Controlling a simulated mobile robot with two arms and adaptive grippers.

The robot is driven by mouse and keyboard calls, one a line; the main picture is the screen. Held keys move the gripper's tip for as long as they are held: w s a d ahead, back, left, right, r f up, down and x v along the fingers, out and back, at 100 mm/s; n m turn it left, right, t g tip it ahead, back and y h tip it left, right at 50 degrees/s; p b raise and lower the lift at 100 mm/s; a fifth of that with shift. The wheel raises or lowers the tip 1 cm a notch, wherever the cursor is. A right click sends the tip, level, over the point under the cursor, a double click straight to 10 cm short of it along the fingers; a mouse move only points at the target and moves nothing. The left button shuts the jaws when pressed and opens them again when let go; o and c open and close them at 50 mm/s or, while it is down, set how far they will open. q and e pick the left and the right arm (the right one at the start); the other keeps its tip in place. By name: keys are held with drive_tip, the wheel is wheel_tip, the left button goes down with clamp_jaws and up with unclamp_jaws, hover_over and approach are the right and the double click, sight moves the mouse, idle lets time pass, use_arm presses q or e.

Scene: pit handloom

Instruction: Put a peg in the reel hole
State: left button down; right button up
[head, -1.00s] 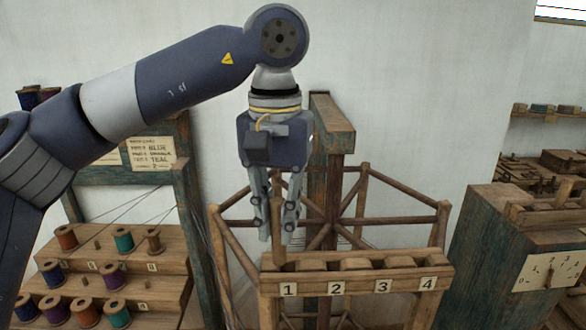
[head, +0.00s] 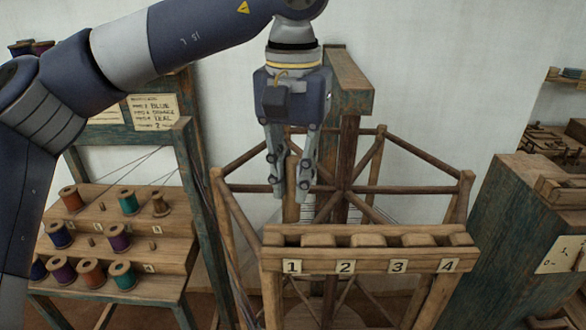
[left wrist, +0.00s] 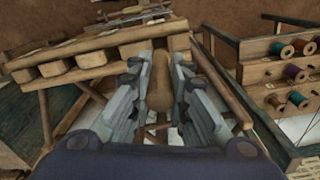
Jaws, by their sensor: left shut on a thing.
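My left gripper (head: 290,192) points down and is shut on a wooden peg (left wrist: 159,82), which stands upright between the fingers in the left wrist view. In the head view the peg is partly hidden by the fingers and its lower end is above the left end of the numbered rack (head: 368,260), near label 1. The reel (head: 420,164), a frame of brown wooden bars around a post, stands behind the rack. I cannot make out the reel hole. My right gripper is not in view.
A stepped spool stand (head: 110,245) with several coloured spools is on the left, beneath a written card (head: 152,111). A green wooden cabinet (head: 510,240) stands on the right. A thick beam (head: 345,75) rises behind the gripper.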

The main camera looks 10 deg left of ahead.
sight(292, 220)
use_arm(q)
drive_tip(key=shift+s+f+b, duration=0.1)
drive_tip(key=shift+f+b, duration=0.4)
drive_tip(key=shift+f, duration=0.3)
drive_tip(key=shift+f+b, duration=0.25)
drive_tip(key=shift+b, duration=0.05)
drive_tip(key=shift+s+f+b, duration=0.1)
drive_tip(key=shift+f+b, duration=0.2)
drive_tip(key=shift+f, duration=0.25)
drive_tip(key=shift+f+b, duration=0.4)
drive_tip(key=shift+f, duration=0.5)
drive_tip(key=shift+f+b, duration=0.3)
drive_tip(key=shift+b, duration=0.1)
drive_tip(key=shift+f+b, duration=0.35)
drive_tip(key=shift+f, duration=0.45)
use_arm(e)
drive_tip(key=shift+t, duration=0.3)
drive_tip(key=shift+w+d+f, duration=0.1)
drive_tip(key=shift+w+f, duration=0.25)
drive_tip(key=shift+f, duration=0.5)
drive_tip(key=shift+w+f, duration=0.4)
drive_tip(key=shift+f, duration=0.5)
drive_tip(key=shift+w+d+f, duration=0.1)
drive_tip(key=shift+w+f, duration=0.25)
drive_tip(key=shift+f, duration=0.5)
